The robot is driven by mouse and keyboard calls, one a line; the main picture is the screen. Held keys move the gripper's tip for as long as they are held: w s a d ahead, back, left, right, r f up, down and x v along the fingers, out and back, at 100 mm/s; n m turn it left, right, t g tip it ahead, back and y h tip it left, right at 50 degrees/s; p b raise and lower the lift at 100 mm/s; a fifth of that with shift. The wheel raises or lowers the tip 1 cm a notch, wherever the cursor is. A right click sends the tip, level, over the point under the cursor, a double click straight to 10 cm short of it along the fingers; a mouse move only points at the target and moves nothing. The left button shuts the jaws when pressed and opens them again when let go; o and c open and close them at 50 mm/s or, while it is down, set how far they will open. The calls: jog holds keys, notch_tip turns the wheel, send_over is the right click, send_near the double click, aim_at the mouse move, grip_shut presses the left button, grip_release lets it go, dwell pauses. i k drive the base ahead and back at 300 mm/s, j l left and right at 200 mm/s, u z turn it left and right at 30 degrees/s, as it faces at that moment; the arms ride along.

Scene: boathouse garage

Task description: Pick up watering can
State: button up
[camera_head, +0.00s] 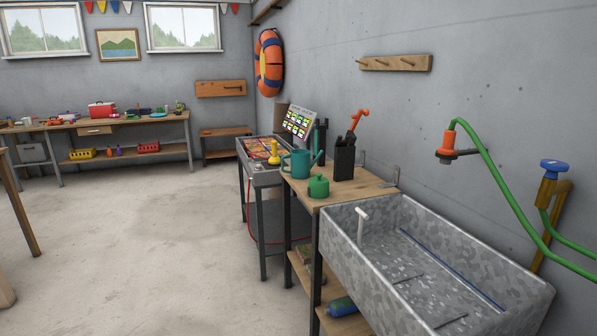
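A teal watering can (299,164) stands upright near the left end of a wooden-topped table (345,192) by the right wall. Its handle is on the left and its spout points up to the right. A small round green pot with a knob or handle (319,186) stands just in front of it, close to the table's front edge. My gripper is not in view.
A dark holder (344,162) with a red-orange tool stands right of the can. A speckled metal sink (400,262) adjoins the table in front. A yellow object (274,155) stands on the bench behind. The floor (150,240) left is clear.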

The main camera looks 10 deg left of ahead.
aim_at(300, 165)
jog(key=j+u, duration=0.1)
jog(key=j, duration=1.5)
jog(key=i+j+u, duration=0.25)
jog(key=i+j, duration=2.05)
jog(key=k+j, duration=0.05)
